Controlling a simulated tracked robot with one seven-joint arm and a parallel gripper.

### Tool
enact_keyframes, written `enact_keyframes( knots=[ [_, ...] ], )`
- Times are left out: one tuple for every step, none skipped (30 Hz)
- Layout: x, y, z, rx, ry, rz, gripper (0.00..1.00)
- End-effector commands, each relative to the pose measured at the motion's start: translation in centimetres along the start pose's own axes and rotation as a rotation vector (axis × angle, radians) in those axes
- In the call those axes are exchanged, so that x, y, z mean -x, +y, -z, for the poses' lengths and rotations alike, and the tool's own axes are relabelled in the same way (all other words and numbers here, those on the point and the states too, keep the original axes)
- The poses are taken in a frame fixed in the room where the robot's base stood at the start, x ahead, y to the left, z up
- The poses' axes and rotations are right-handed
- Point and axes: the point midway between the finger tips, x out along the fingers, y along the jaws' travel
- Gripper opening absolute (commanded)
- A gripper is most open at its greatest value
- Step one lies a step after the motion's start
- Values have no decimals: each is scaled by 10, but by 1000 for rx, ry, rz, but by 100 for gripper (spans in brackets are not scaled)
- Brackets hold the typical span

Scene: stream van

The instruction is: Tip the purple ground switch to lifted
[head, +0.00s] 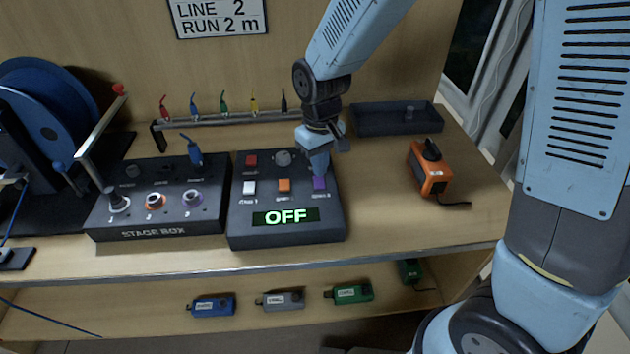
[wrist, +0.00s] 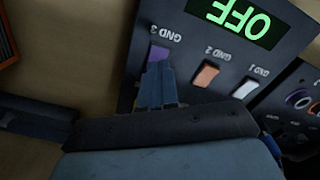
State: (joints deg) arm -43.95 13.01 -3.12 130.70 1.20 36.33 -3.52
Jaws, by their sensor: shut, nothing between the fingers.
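The purple ground switch (head: 319,183) is the right one of three coloured switches on the dark switch box. In the wrist view the purple switch (wrist: 158,54) is labelled GND 3, and my fingertips cover part of it. My gripper (head: 318,170) is shut and empty, pointing down at the purple switch. In the wrist view the gripper (wrist: 158,80) looks very close to the switch or against it; I cannot tell whether they touch. The orange switch (head: 284,185) and white switch (head: 249,187) stand to its left. The box's display (head: 286,217) reads OFF in green.
The stage box (head: 152,232) stands left of the switch box. An orange device (head: 430,170) lies to the right, with clear bench between. A rail (head: 230,120) with coloured clips and a dark tray (head: 395,119) are behind. Several small boxes lie on the lower shelf.

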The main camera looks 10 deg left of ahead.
Motion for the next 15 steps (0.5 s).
enact_keyframes(
  knots=[
    [4,0,0,0,1,0,0],
    [6,0,0,0,1,0,0],
    [8,0,0,0,2,0,0],
    [10,0,1,0,2,0,0],
    [12,0,1,0,2,0,0],
    [15,0,1,0,2,0,0],
    [17,0,1,0,2,0,0],
    [19,0,1,0,2,0,0],
    [21,0,1,0,2,0,0],
    [23,0,1,0,2,0,0],
    [24,0,0,0,2,0,0],
    [26,0,0,0,1,0,0],
    [27,0,0,0,1,0,0],
    [28,0,0,1,0,0,0],
    [29,0,0,1,0,0,0]
  ],
)
